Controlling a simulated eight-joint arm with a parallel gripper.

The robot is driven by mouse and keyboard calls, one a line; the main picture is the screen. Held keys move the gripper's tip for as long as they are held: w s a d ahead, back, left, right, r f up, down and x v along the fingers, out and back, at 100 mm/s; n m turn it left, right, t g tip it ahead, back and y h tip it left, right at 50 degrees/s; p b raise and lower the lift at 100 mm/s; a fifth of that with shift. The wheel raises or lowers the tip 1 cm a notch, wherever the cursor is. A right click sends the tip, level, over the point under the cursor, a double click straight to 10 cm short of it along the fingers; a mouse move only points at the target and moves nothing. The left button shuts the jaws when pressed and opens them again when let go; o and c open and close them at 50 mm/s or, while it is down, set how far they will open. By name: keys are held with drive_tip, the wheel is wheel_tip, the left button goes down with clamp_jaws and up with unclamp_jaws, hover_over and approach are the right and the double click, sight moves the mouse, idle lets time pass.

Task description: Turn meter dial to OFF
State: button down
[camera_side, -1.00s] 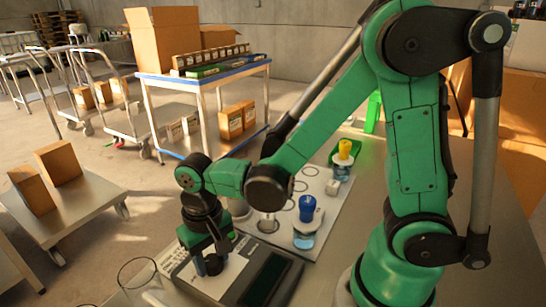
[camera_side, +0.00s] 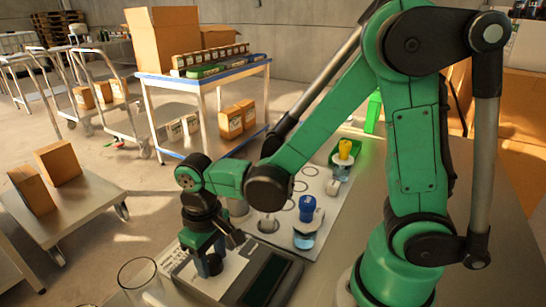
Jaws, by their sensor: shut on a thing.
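The meter (camera_side: 232,280) is a light grey box with a dark display (camera_side: 263,277) on its right side, lying on the table at the bottom of the view. Its dark round dial (camera_side: 212,265) sits on the top face, left of the display. My gripper (camera_side: 211,259) points down over the meter and is shut on the dial. The fingers hide part of the dial, and I cannot read its markings or tell its setting.
A clear glass beaker (camera_side: 138,274) stands left of the meter. Behind the meter, a white board (camera_side: 285,235) with ring marks carries a blue-capped bottle (camera_side: 307,222) and a yellow-capped bottle (camera_side: 342,158) by a green tray. A blue-edged cart (camera_side: 205,75) stands farther back.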

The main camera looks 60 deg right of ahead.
sight(212, 260)
drive_tip(key=shift+c, duration=1.9)
unclamp_jaws()
drive_tip(key=shift+r, duration=2.8)
drive_tip(key=d+r+t, duration=0.4)
drive_tip(key=d+t, duration=0.2)
drive_tip(key=t, duration=0.1)
drive_tip(key=shift+s+d+r, duration=0.25)
drive_tip(key=shift+s+d, duration=0.1)
drive_tip(key=shift+s, duration=0.05)
